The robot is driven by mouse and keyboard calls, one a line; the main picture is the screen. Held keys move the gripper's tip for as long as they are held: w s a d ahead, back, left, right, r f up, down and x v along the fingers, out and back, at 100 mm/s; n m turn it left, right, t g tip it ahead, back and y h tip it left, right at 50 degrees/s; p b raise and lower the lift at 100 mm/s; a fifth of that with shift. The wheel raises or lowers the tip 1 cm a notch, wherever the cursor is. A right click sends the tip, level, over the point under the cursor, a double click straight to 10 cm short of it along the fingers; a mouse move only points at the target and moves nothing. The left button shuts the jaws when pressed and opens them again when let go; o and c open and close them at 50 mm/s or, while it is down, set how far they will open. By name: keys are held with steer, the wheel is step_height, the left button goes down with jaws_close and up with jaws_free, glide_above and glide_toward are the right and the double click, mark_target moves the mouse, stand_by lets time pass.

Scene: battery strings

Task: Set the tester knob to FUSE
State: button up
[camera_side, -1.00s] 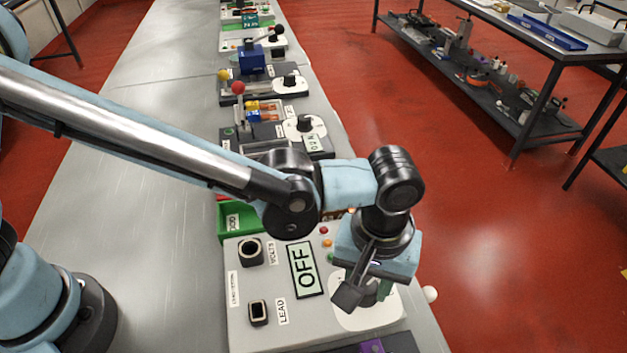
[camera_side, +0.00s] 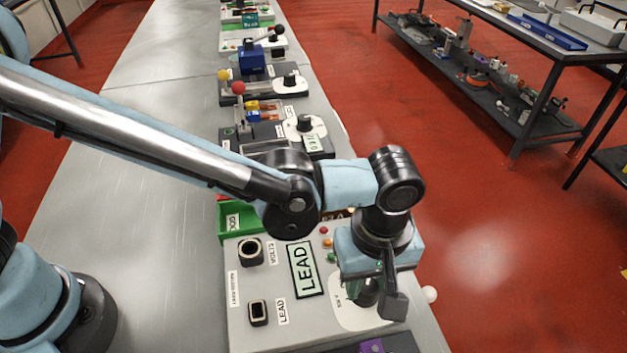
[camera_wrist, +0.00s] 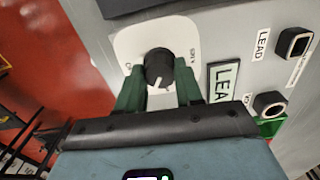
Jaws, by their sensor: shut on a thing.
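The tester (camera_side: 245,315) is a light grey box at the front of the bench. Its display (camera_side: 302,269) reads LEAD; part of the display also shows in the wrist view (camera_wrist: 222,82). The black knob (camera_wrist: 159,67) with a white pointer line sits on a white dial plate (camera_wrist: 187,37). In the wrist view the two green fingers of my gripper (camera_wrist: 160,82) are on either side of the knob, shut on it. In the side view my gripper (camera_side: 366,291) hides most of the knob. Most dial labels are hidden or too small to read.
The tester has sockets labelled VOLTS (camera_side: 250,252) and LEAD (camera_side: 258,312), and small coloured lamps (camera_side: 326,243). A green bin (camera_side: 236,222) stands behind it. Further testers with knobs and levers line the bench behind. A white ball-ended part (camera_side: 430,294) sticks out at the tester's right.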

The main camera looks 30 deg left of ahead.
mark_target(367, 285)
steer(key=n, duration=0.5)
steer(key=shift+n, duration=0.3)
steer(key=shift+n, duration=0.4)
steer(key=o, duration=0.9)
steer(key=shift+r, duration=0.15)
steer(key=shift+r, duration=1.65)
